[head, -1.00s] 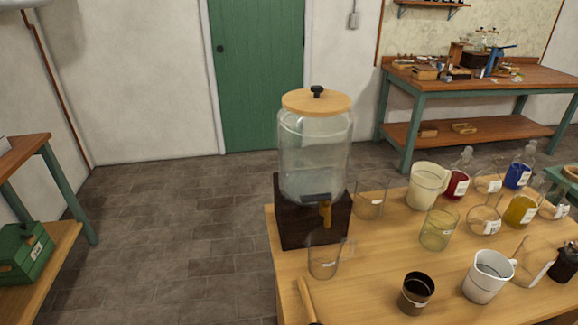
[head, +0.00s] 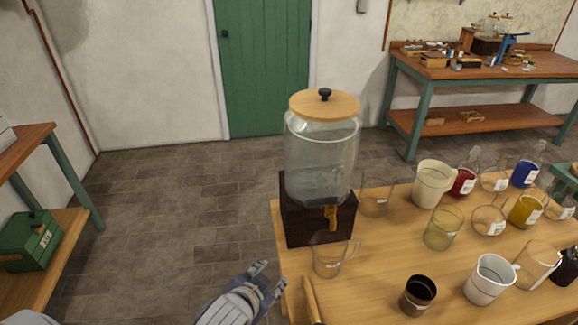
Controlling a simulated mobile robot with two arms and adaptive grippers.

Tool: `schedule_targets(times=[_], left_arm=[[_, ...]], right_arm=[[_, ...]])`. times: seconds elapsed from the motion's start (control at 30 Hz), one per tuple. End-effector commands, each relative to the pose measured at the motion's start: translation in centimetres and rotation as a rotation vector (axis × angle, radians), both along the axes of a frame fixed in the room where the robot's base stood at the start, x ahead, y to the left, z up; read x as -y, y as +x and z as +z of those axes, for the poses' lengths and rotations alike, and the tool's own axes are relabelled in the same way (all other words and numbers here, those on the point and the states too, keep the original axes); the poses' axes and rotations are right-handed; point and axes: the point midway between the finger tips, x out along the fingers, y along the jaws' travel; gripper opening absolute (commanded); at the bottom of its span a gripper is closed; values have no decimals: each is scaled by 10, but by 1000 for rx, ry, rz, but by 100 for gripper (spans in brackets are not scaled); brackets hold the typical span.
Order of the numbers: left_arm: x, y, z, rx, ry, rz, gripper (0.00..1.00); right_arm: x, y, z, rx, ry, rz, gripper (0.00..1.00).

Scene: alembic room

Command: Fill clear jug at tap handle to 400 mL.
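A clear jug (head: 328,262) with a handle on its right stands upright on the table, in front of the dispenser's dark wooden stand. It looks empty. The glass dispenser (head: 320,165) has a wooden lid and holds clear liquid. Its brown tap handle (head: 331,215) hangs at the front, just above and behind the jug. My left gripper (head: 271,276) is at the bottom of the head view, left of the table edge and apart from the jug. Its two fingers are spread with nothing between them. My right gripper is not in view.
The wooden table (head: 375,285) also carries a dark cup (head: 418,294), a white mug (head: 489,279), a cream pitcher (head: 432,184), a yellowish beaker (head: 442,229) and several flasks. A wooden rod (head: 313,300) lies at the front left edge. The floor left of the table is clear.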

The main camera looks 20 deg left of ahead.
Motion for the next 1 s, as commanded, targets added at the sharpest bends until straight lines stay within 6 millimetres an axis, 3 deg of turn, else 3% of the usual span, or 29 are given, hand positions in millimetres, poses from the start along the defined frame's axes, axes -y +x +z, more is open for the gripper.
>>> schedule_targets(times=[0.03, 0.1, 0.2, 0.3, 0.4, 0.53, 0.63, 0.73, 0.87, 1.0], left_arm=[[-2, 27, 32, 121, 50, -28, 39], [0, 59, 75, 291, 126, -76, 39], [11, 96, 142, 541, 247, -159, 39], [32, 118, 213, 795, 387, -264, 39], [65, 123, 281, 1050, 551, -393, 39], [119, 107, 345, 1352, 784, -595, 39], [161, 85, 370, 1547, 980, -776, 39], [198, 63, 372, 1700, 1190, -984, 39], [228, 45, 346, 1813, 1479, -1296, 39], [227, 46, 299, 1787, 1796, -1684, 39]], right_arm=[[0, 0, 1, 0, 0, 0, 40], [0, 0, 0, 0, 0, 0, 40], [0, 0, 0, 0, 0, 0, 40], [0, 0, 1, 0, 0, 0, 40], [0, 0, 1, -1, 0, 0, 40], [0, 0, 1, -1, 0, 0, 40], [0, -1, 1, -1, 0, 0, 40], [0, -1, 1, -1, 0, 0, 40], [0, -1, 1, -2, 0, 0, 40], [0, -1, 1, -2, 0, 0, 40]])
